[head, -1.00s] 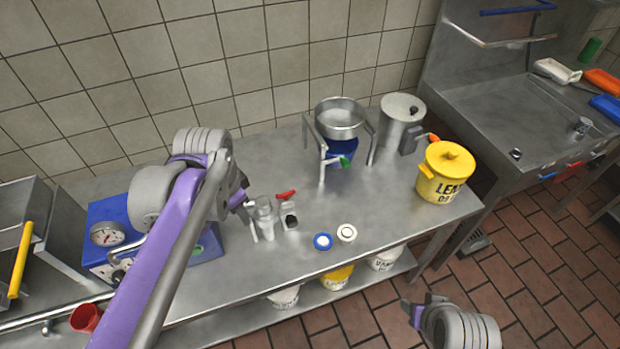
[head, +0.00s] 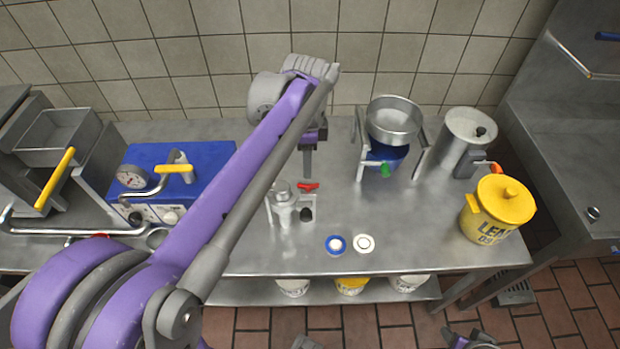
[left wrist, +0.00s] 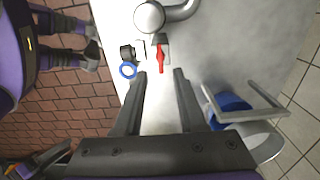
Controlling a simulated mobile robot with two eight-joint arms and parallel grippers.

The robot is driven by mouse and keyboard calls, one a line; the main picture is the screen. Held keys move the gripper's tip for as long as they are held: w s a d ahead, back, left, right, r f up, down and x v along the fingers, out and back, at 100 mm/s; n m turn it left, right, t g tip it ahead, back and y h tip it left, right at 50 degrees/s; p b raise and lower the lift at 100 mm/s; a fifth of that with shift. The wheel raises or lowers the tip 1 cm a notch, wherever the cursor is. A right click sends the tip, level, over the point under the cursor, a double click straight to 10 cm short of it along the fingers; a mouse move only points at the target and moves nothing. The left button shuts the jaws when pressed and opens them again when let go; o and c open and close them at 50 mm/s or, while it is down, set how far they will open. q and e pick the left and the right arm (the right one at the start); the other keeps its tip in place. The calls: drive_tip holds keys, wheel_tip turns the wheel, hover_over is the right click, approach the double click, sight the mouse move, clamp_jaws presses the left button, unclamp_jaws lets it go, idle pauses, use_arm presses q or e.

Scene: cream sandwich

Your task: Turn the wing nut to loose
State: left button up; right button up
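A red winged piece (head: 308,186), which looks like the wing nut, sits on a small metal fitting (head: 284,207) on the steel table. In the left wrist view the red wing nut (left wrist: 160,59) lies just beyond my fingertips, in line with the gap between them. My left gripper (head: 307,172) points down close above the wing nut in the head view. In the left wrist view my left gripper (left wrist: 160,73) is open and holds nothing. My right gripper (left wrist: 90,46) is away over the floor, its fingers apart; only a bit shows at the head view's bottom edge.
A blue-rimmed disc (head: 335,245) and a white ring (head: 364,243) lie in front of the fitting. A stand with a steel bowl (head: 393,122), a steel canister (head: 465,140) and a yellow bucket (head: 497,210) stand right. A blue machine (head: 206,160) stands left. The tiled wall is behind.

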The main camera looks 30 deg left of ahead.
sight(308, 184)
use_arm(q)
wheel_tip(308, 184, down, 7)
drive_tip(key=shift+d+r, duration=0.1)
drive_tip(key=shift+r, duration=0.05)
clamp_jaws()
idle(0.4)
